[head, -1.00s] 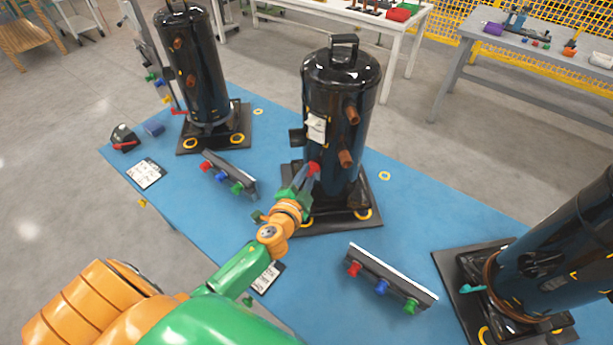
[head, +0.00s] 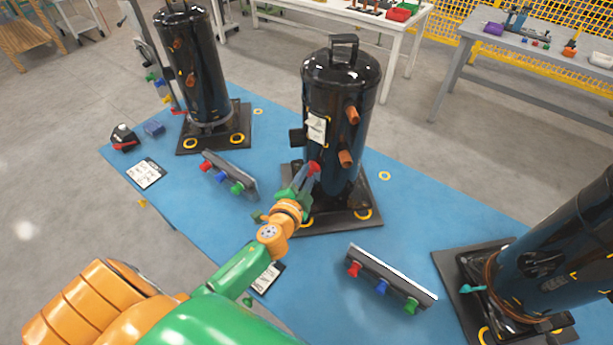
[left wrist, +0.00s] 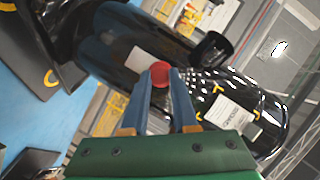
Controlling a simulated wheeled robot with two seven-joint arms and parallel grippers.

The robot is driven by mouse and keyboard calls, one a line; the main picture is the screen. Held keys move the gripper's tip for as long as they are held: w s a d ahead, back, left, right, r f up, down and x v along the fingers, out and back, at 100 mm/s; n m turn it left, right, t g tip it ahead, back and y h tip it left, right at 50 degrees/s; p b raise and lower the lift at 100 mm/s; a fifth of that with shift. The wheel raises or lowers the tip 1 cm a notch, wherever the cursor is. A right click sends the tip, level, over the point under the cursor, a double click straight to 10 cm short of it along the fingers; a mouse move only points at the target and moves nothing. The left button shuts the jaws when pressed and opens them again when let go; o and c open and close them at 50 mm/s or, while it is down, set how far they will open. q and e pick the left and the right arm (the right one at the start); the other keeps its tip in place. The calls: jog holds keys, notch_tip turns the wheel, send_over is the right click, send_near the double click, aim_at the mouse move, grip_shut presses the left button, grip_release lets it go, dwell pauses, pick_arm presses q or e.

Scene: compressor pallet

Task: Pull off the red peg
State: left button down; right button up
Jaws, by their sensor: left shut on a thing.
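The red peg (head: 314,168) is at the front side of the middle black compressor (head: 341,95), low on its body. My left gripper (head: 307,175) is shut on the red peg. In the left wrist view the red peg (left wrist: 160,73) sits between the two blue fingertips (left wrist: 160,88), with the black compressor behind it. Whether the peg still touches the compressor is hard to tell. My right gripper is not in view.
Peg racks with red, blue and green pegs lie on the blue mat at left (head: 229,174) and front right (head: 390,279). Other compressors stand at back left (head: 193,65) and right (head: 560,255). Copper stubs (head: 346,158) stick out from the middle compressor.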

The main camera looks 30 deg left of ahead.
pick_arm(q)
jog(key=shift+f, duration=0.1)
dwell(0.4)
jog(key=s, duration=0.6)
jog(key=shift+a, duration=0.45)
